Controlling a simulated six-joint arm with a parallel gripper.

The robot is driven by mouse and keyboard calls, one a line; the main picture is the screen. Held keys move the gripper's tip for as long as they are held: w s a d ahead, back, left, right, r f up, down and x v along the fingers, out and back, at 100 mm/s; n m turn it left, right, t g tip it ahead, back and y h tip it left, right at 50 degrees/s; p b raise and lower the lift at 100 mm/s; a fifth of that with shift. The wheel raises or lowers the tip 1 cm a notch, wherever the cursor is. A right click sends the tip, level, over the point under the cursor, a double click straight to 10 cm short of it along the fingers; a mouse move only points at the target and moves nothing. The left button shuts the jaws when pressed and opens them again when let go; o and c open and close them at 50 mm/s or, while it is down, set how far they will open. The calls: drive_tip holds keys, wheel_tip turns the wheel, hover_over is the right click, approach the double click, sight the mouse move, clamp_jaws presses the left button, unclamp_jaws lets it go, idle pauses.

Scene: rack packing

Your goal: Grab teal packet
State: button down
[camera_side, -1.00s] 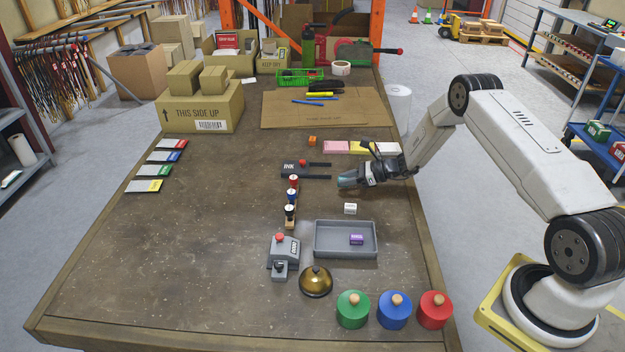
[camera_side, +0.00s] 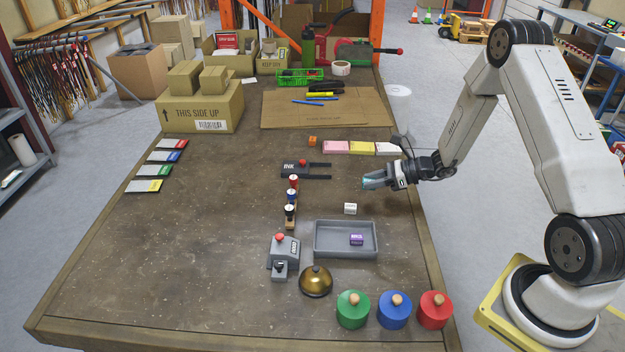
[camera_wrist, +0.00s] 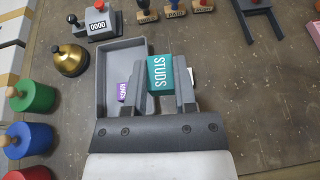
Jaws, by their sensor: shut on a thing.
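The teal packet (camera_wrist: 160,75), lettered "STUDS", is held between the two fingers of my gripper (camera_wrist: 163,85) in the wrist view. In the side view my gripper (camera_side: 376,182) is shut on it above the right part of the table, and only a small teal bit shows at the fingertips. A purple packet (camera_side: 356,240) lies in the grey tray (camera_side: 318,246); it also shows in the wrist view (camera_wrist: 122,92). A white packet (camera_side: 350,208) lies on the table just behind the tray and is mostly hidden by a finger in the wrist view.
A brass bell (camera_side: 316,282) and green (camera_side: 353,312), blue (camera_side: 394,312) and red (camera_side: 434,312) round blocks stand in front of the tray. A grey numbering stamp (camera_side: 283,252) and hand stamps (camera_side: 291,200) stand to the left. The left middle of the table is clear.

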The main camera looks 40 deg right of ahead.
drive_tip(key=shift+s+a+r, duration=0.1)
drive_tip(key=shift+s+r, duration=0.15)
drive_tip(key=shift+s, duration=0.25)
drive_tip(key=shift+a, duration=0.1)
idle(0.3)
